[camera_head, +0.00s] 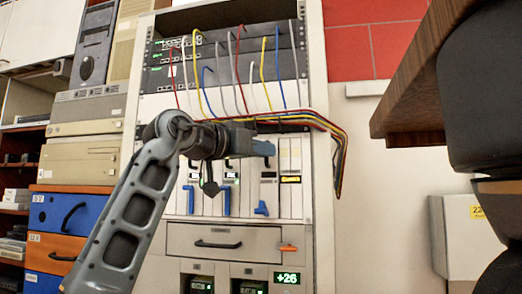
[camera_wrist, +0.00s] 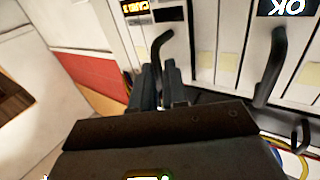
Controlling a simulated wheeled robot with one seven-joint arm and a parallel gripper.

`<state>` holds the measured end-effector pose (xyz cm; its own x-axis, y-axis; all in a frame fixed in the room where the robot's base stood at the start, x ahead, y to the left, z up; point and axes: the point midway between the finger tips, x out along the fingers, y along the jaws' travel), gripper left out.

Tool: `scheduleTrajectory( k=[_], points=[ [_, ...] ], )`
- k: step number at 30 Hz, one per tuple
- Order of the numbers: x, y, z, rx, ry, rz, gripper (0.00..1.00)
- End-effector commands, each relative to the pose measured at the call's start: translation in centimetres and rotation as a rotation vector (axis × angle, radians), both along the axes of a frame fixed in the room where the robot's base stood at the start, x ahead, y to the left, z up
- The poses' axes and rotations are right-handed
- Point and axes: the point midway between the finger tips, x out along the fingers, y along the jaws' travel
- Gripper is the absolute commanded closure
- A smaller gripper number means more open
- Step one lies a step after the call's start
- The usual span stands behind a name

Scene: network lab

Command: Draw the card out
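The rack holds a row of upright white cards (camera_head: 245,190) with small displays and blue handles at their lower ends. One handle (camera_head: 262,208) shows below my gripper (camera_head: 268,150), which is in front of the upper part of the cards at the right of the row. In the wrist view, my gripper's two dark fingers (camera_wrist: 162,88) are close together by a dark curved handle (camera_wrist: 160,45) on a card front. The handle's end runs down between or behind the fingers. I cannot tell whether they touch it. A second dark handle (camera_wrist: 272,70) stands to the right.
Coloured cables (camera_head: 320,125) run above the cards and hang at the rack's right side. A drawer (camera_head: 222,243) is below the cards. A wooden slab (camera_head: 420,90) juts in at the upper right. Shelves with boxes and blue and orange drawers (camera_head: 60,212) stand at the left.

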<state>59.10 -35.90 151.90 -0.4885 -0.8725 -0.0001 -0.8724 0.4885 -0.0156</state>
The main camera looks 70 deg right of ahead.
Motion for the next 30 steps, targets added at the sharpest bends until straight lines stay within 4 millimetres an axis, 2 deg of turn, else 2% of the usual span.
scheduleTrajectory(
  k=[1, 4, 30],
  points=[
    [0.01, 0.00, 0.00, 0.000, 0.000, 0.000, 0.92],
    [0.00, 0.01, 0.00, 0.000, 0.000, 0.000, 1.00],
    [-0.01, 0.02, 0.01, 0.000, -0.001, 0.000, 1.00]
  ],
)
